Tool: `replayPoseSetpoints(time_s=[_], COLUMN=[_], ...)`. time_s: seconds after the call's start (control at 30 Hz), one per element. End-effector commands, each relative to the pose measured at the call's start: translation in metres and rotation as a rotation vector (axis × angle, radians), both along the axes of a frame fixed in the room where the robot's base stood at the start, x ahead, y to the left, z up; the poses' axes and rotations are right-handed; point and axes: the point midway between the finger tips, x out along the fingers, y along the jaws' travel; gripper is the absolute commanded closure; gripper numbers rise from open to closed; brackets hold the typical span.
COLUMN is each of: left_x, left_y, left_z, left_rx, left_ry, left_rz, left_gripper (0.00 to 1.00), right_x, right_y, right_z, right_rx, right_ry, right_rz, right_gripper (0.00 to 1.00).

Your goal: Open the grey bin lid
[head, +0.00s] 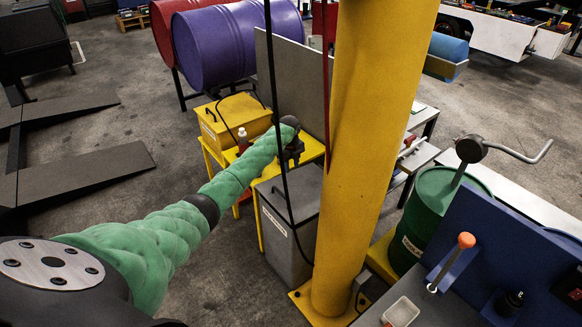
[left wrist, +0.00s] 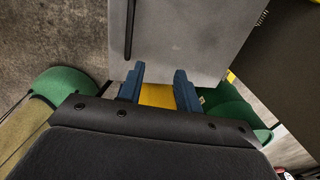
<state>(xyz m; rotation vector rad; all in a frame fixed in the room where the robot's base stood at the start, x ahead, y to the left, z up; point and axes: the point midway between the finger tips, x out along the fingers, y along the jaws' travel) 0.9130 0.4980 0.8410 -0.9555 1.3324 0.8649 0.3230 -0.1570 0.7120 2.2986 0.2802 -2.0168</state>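The grey bin (head: 285,240) stands on the floor left of the yellow post, with its flat grey lid (head: 305,192) down. A label is on its front. A grey flat surface, apparently the lid (left wrist: 190,40), fills the top middle of the left wrist view, with a dark bar along its left part. My left gripper (head: 297,153) is above the yellow table just behind the bin. Contact with the lid cannot be told. My right gripper is out of view.
The yellow post (head: 365,150) stands close right of the bin. Black cables (head: 277,100) hang in front of the lid. A yellow box (head: 235,118) is behind, left of my gripper. A green drum (head: 437,205) is at right. Floor left of the bin is clear.

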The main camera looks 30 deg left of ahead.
Motion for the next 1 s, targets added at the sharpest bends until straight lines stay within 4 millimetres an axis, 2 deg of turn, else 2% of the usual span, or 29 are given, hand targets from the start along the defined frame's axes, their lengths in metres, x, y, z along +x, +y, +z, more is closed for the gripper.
replayPoseSetpoints(time_s=[1.0], left_x=[0.012], left_y=[-0.005], left_z=[0.057], left_rx=[0.001], left_ry=[0.0], left_rz=[0.0], left_gripper=[0.66], right_x=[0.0], right_y=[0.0], right_z=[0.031], right_rx=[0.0], right_ry=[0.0], right_rz=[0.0], right_gripper=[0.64])
